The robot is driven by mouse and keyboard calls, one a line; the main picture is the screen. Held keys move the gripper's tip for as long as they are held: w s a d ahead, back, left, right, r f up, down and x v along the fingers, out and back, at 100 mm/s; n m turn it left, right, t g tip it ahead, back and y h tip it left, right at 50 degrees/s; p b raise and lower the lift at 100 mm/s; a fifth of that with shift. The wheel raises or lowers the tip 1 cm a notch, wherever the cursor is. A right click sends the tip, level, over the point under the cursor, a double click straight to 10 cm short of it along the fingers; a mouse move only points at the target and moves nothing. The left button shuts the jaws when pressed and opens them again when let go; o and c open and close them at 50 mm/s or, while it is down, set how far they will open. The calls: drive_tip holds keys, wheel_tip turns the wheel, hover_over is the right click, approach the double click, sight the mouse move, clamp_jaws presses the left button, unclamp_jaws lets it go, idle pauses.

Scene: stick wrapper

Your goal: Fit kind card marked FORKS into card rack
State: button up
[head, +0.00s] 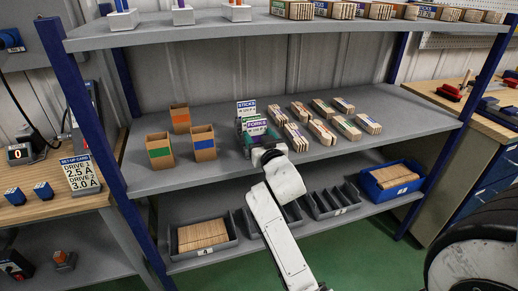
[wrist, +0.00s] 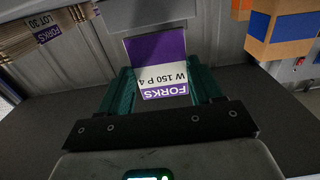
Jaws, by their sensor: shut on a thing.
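The FORKS card (head: 257,126), purple and white, is on the middle shelf in the head view. In the wrist view the FORKS card (wrist: 160,62) appears upside down between my two green fingers. My gripper (wrist: 163,82) is shut on the card by its sides. In the head view my gripper (head: 260,137) is low over the shelf's front half. A STICKS card (head: 246,107) stands upright just behind the FORKS card. The card rack is mostly hidden behind my gripper and the cards, so I cannot tell whether the FORKS card sits in it.
Open cardboard boxes with orange (head: 180,118), green (head: 160,150) and blue (head: 203,142) bands stand to the left. Several stick bundles (head: 322,132) lie to the right. Grey bins (head: 330,203) and a blue bin (head: 390,184) are on the lower shelf.

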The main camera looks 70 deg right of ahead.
wheel_tip(320, 180, down, 4)
drive_tip(key=shift+r, duration=0.2)
drive_tip(key=shift+c, duration=1.1)
drive_tip(key=shift+f, duration=0.15)
drive_tip(key=shift+c, duration=0.6)
drive_tip(key=o, duration=1.2)
drive_tip(key=shift+f, duration=0.1)
drive_tip(key=shift+c, duration=0.2)
drive_tip(key=o, duration=0.3)
drive_tip(key=shift+r, duration=0.3)
drive_tip(key=b+v, duration=0.2)
drive_tip(key=v, duration=1)
